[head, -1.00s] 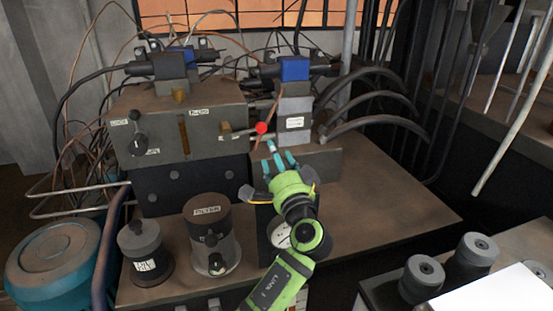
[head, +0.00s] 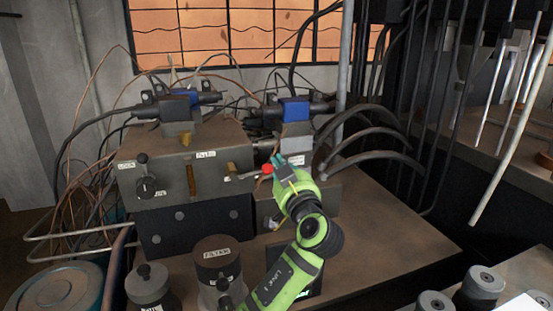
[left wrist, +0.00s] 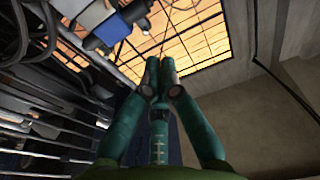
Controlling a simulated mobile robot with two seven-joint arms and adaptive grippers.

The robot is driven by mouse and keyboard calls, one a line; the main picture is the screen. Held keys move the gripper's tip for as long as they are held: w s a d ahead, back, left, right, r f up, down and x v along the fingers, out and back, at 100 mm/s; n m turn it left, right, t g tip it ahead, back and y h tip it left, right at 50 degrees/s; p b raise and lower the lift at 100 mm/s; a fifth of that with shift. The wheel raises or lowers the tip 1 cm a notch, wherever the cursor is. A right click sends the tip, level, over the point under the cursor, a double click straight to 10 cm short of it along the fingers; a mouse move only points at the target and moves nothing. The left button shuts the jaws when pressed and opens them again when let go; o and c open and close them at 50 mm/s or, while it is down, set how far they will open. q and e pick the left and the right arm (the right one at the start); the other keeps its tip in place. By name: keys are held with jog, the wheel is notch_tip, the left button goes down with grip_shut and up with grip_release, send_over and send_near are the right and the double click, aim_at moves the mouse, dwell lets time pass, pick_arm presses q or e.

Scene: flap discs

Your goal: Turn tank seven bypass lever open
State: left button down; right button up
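A lever with a red ball knob (head: 267,169) sticks out between the large grey valve block (head: 212,160) and the smaller block on its right. No label naming tank seven is readable. My left gripper (head: 281,162) is just right of the red knob in the head view and overlaps the smaller block; whether it touches the knob I cannot tell. In the left wrist view its teal fingers (left wrist: 160,75) come together at the tips, with nothing seen between them. The red knob does not show there. My right gripper is not in view.
A black-knobbed lever (head: 143,160) and a round dial (head: 146,187) sit on the large block's left face. A filter canister (head: 213,255) stands in front. Black hoses (head: 375,150) curve off to the right. The brown bench top (head: 400,225) is clear at right.

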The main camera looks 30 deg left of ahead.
pick_arm(q)
jog(key=r+p, duration=0.2)
jog(key=p, duration=0.1)
send_over(271, 166)
jog(key=shift+s+a+f, duration=0.15)
jog(key=shift+s+a, duration=0.05)
jog(key=shift+s, duration=0.25)
jog(key=f, duration=0.3)
jog(key=shift+s+d+p, duration=0.15)
jog(key=shift+d+p, duration=0.05)
jog(key=shift+p, duration=0.2)
jog(key=shift+s+d+f, duration=0.1)
jog(key=shift+s+f, duration=0.1)
jog(key=shift+f, duration=0.5)
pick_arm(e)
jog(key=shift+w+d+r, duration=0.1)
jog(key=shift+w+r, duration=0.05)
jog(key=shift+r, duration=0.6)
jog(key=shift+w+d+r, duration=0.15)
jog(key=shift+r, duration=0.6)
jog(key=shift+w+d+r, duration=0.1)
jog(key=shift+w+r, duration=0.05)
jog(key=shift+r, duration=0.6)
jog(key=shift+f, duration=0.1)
